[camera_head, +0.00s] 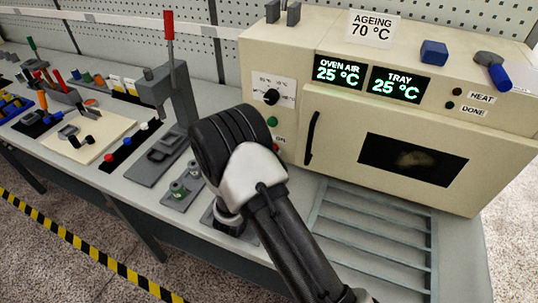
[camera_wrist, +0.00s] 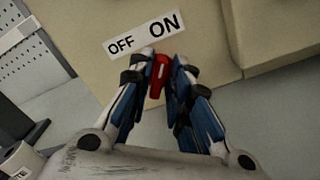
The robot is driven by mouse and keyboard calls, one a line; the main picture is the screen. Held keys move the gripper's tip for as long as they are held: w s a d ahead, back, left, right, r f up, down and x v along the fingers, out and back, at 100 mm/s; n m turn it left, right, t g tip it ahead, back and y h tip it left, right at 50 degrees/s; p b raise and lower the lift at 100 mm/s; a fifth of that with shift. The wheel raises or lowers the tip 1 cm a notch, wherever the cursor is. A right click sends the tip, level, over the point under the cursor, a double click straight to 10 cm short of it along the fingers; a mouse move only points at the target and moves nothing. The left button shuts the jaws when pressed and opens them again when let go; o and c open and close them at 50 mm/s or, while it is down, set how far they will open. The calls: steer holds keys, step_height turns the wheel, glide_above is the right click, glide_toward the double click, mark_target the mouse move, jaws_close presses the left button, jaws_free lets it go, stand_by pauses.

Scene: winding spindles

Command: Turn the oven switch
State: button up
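The oven (camera_head: 320,75) is a large cream box with displays reading 25 °C for oven air and tray. Its red switch (camera_wrist: 160,74) shows in the wrist view, below a white OFF / ON label (camera_wrist: 144,33). The switch stands slightly tilted, nearer the OFF side than upright under ON. My gripper (camera_wrist: 164,62) has its two fingertips drawn in on either side of the switch and looks shut on it. In the head view my wrist hides the gripper and most of the switch area; only part of an ON label (camera_head: 280,139) shows beside it.
A black dial (camera_head: 271,97) and a green button (camera_head: 272,121) sit above my wrist. The oven door has a black handle (camera_head: 312,138). A slatted rack (camera_head: 375,235) lies in front. A grey press with a red-handled lever (camera_head: 168,26) stands left of my arm.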

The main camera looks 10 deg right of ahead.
steer(key=shift+o, duration=1)
steer(key=v, duration=1.2)
